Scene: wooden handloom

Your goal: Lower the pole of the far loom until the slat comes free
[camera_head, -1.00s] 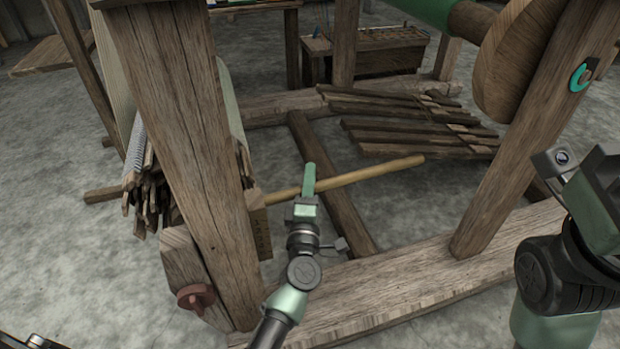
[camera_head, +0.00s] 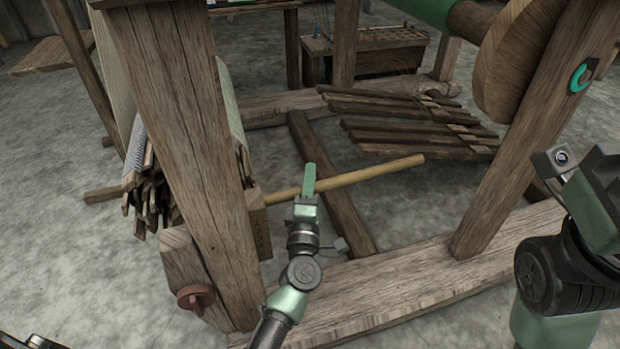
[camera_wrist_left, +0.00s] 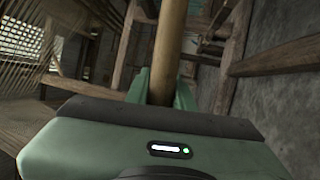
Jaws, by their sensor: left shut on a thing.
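The pole (camera_head: 370,172) is a light wooden rod inside the loom frame. It slants from behind the left post up to a free end at the right. My left gripper (camera_head: 309,180) is shut on the pole near its middle. In the left wrist view the pole (camera_wrist_left: 166,50) runs away between the two green fingers (camera_wrist_left: 160,86). The pole's left end is hidden behind the post, and I cannot make out a separate slat there. My right arm (camera_head: 585,210) shows at the right edge, but its fingertips are not clearly visible.
The loom's thick left post (camera_head: 185,150) and right post (camera_head: 540,130) stand either side of my left arm. A low front beam (camera_head: 410,268) runs between them. Dark treadles (camera_head: 415,125) lie behind the pole. A bundle of sticks (camera_head: 150,190) hangs at the left.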

